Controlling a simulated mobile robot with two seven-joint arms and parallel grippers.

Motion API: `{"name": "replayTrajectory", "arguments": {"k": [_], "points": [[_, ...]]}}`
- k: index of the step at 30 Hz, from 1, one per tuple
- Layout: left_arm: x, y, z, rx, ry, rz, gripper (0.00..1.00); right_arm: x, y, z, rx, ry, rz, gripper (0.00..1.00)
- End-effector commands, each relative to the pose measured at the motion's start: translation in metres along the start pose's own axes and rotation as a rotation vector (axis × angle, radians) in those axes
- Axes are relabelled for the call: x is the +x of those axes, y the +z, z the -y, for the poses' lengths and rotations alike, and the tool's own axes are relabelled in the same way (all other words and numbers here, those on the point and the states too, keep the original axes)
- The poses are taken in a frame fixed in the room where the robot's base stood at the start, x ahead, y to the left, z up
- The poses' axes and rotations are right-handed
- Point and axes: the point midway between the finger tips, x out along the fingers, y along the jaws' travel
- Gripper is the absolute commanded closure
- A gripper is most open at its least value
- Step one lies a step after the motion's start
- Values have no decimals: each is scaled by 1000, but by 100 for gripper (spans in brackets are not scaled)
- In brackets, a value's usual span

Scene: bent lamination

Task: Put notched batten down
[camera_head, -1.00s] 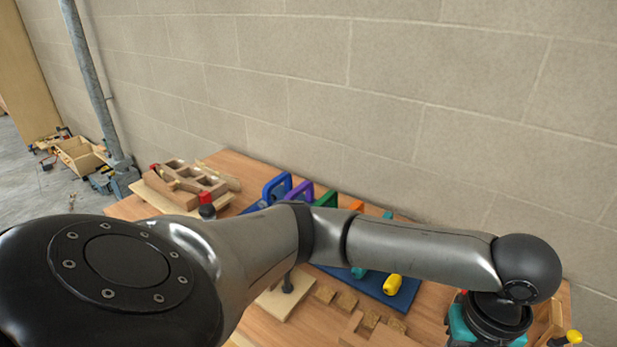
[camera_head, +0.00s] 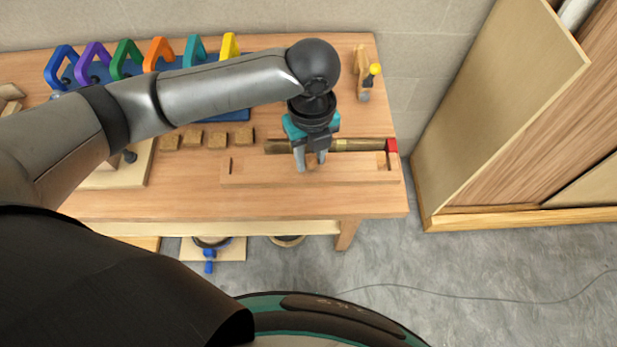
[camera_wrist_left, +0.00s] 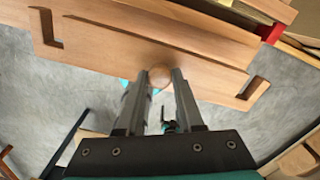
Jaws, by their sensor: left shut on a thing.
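The notched batten (camera_head: 265,171) is a long, light wooden strip with a slot near each end. In the left wrist view, the fingers (camera_wrist_left: 161,85) are shut on a round wooden knob (camera_wrist_left: 160,77) at the middle of the batten (camera_wrist_left: 110,45), whose notches show at both sides. My right gripper is not in view.
A dark bar with a red end (camera_head: 392,146) lies just behind the batten. Small wooden blocks (camera_head: 218,139) sit to the left, coloured clamps (camera_head: 160,52) at the back, and a yellow-knobbed wooden tool (camera_head: 362,75) at the back right. Bare bench lies in front.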

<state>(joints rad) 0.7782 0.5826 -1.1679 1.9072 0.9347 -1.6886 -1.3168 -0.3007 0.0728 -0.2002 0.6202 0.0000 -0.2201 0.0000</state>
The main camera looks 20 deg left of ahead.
Motion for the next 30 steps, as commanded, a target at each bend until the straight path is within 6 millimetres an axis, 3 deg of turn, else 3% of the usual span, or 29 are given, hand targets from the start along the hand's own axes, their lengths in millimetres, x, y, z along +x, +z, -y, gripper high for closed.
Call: {"name": "replayTrajectory", "arguments": {"k": [1,6,13,18,22,30], "points": [[16,-1,0,-1,3,-3,100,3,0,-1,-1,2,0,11],[51,-1,0,1,0,-2,100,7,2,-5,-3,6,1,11],[71,0,1,1,0,-1,100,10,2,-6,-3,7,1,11],[98,-1,0,0,0,-1,100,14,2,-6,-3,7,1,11],[107,0,1,2,-2,0,100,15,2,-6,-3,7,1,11],[107,0,1,2,-2,1,100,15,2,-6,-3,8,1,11]]}}
